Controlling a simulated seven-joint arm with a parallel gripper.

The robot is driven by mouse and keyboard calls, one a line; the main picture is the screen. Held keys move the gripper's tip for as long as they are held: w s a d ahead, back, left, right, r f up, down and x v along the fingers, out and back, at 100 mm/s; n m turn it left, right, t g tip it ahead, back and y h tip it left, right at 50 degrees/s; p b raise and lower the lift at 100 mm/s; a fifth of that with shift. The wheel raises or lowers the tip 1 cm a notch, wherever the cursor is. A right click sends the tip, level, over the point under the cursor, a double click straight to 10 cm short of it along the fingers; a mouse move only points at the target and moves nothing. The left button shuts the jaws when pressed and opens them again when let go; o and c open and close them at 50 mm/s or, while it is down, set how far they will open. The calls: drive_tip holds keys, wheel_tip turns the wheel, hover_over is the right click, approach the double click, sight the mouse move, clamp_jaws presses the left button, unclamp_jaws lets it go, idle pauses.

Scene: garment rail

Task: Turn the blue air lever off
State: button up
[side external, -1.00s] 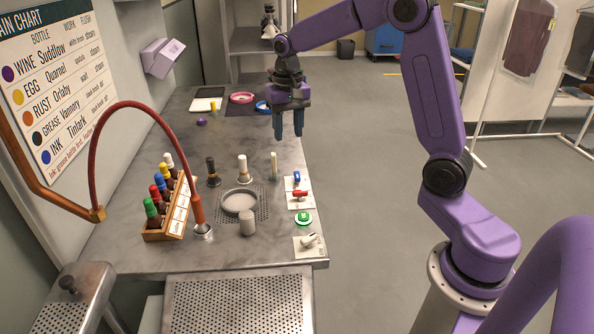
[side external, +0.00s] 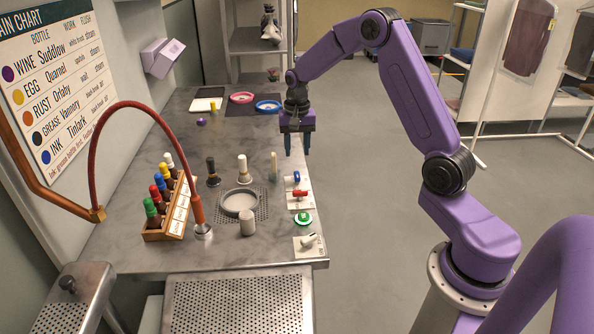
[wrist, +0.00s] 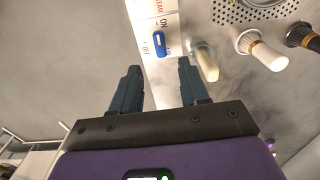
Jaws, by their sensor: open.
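The blue air lever (side external: 292,179) is on a white plate at the right edge of the counter, behind the red lever (side external: 300,193). In the wrist view the blue lever (wrist: 158,42) shows just beyond the fingertips, beside printed ON and OFF marks; I cannot tell its exact setting. My gripper (side external: 297,152) is open and empty, pointing down, above and slightly behind the blue lever, and does not appear to touch it. In the wrist view its two fingers (wrist: 159,68) are spread apart, with the lever in line with the gap between them.
A pale-handled brush (side external: 273,165) stands just left of the blue lever. A green button (side external: 303,218) and a white knob (side external: 309,240) are in front. A bottle rack (side external: 172,205) and a round dish (side external: 239,203) are to the left.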

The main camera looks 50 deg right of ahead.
sight(297, 174)
wheel_tip(297, 174, down, 8)
drive_tip(key=shift+f, duration=0.1)
idle(0.4)
clamp_jaws()
